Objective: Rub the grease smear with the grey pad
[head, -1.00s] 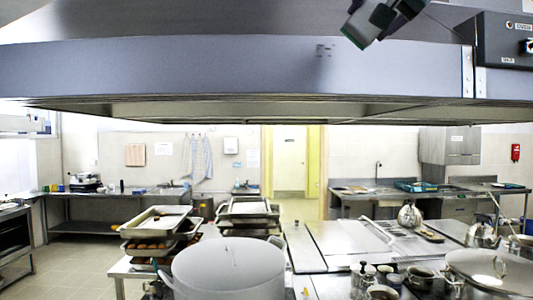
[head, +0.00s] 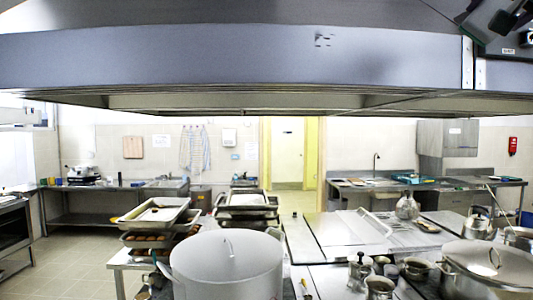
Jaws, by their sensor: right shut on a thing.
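The grease smear (head: 325,40) is a small patch of dark specks on the front panel of the steel hood (head: 200,58), a little right of the middle. My right gripper (head: 474,14) is at the top right corner, partly cut off by the frame, well to the right of the smear and apart from it. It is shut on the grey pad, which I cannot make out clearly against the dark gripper. My left gripper is not in view.
The control box (head: 508,48) at the hood's right end is partly covered by my gripper. Below stand a large stockpot (head: 228,268), a lidded pot (head: 490,268) and stacked trays (head: 150,216). The hood panel between smear and gripper is clear.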

